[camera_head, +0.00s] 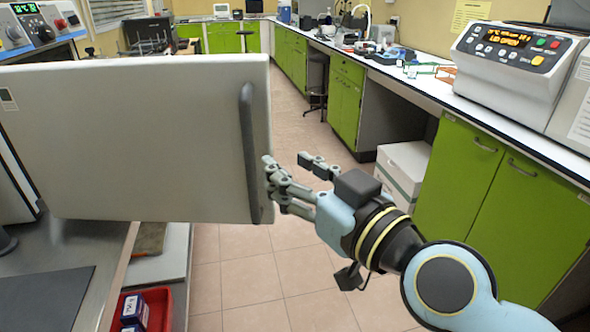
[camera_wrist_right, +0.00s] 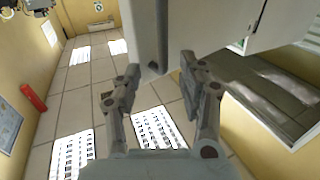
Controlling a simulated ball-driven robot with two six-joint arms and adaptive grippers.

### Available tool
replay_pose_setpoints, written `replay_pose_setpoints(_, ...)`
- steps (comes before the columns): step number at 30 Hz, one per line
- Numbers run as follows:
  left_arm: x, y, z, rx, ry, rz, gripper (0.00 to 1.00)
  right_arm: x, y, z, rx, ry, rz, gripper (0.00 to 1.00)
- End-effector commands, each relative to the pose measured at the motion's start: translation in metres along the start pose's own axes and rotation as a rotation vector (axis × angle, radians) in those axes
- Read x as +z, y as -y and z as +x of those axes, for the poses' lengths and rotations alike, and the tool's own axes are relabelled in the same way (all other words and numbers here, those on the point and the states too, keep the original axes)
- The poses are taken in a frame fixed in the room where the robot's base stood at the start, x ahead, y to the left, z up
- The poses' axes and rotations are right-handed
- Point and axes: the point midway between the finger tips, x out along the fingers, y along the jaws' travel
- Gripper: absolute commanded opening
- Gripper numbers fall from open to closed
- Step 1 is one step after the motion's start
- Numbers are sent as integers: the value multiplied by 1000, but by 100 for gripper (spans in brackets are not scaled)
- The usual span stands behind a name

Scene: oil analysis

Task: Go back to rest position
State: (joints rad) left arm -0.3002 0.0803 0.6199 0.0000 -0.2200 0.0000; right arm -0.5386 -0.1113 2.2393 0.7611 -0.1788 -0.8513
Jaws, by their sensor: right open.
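My right gripper (camera_head: 290,178) is open beside the dark vertical handle (camera_head: 250,150) of a large grey-white door panel (camera_head: 130,140) in the head view. The panel stands swung out over the left bench. One finger overlaps the panel's right edge; I cannot tell whether it touches the handle. In the right wrist view the two fingers (camera_wrist_right: 158,90) are spread apart, with the panel (camera_wrist_right: 145,30) just beyond them and nothing held between them. My left gripper is not in view.
A red bin (camera_head: 158,308) with small boxes sits low at the left bench (camera_head: 90,240). Green cabinets (camera_head: 480,180) and an instrument with a lit display (camera_head: 510,50) line the right side. The tiled floor (camera_head: 250,280) between is clear.

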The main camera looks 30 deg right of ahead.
Motion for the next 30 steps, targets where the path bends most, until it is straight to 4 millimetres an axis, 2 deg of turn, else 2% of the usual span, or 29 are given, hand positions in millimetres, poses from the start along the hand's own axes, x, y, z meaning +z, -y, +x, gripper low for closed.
replay_pose_setpoints(16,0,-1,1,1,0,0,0,0,0,-1,0,-1,0,41)
replay_pose_setpoints(19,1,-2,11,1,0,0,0,6,-1,7,-8,-18,-12,41)
replay_pose_setpoints(20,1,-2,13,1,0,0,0,18,0,9,-13,-1,-16,41)
replay_pose_setpoints(23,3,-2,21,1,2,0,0,73,1,16,-29,84,-52,41)
replay_pose_setpoints(26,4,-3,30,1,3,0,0,153,1,17,-48,217,-89,41)
replay_pose_setpoints(27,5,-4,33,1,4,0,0,188,0,14,-56,276,-100,41)
replay_pose_setpoints(29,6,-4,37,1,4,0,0,238,-2,6,-65,365,-113,41)
replay_pose_setpoints(30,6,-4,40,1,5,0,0,270,-4,-2,-71,426,-120,41)
